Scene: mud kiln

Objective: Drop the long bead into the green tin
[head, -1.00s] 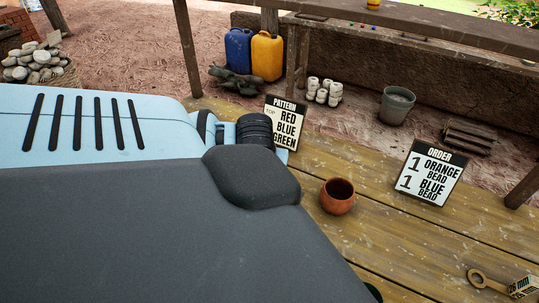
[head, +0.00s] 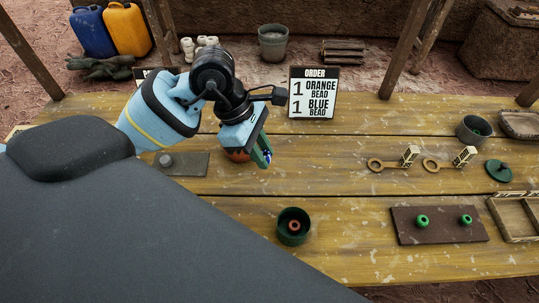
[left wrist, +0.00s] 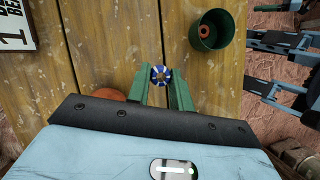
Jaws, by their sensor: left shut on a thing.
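My left gripper (head: 264,158) is shut on a blue-and-white patterned bead (left wrist: 161,75), held between its green fingertips above the table. The bead shows end-on in the left wrist view, so its length is hard to tell; only a bit of blue shows in the head view (head: 267,153). The open green tin (head: 293,233) stands on the planks, nearer and to the right of the gripper. An orange bead (head: 293,225) lies in it. The tin also shows in the left wrist view (left wrist: 222,20), apart from the fingers. My right gripper does not show in the head view.
A terracotta pot (head: 236,156) is partly hidden behind the left gripper. The order sign (head: 314,95) stands behind. At right are a second dark tin (head: 474,131), a green lid (head: 498,171), ring gauges (head: 375,164) and a brown board (head: 440,235) with two green beads.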

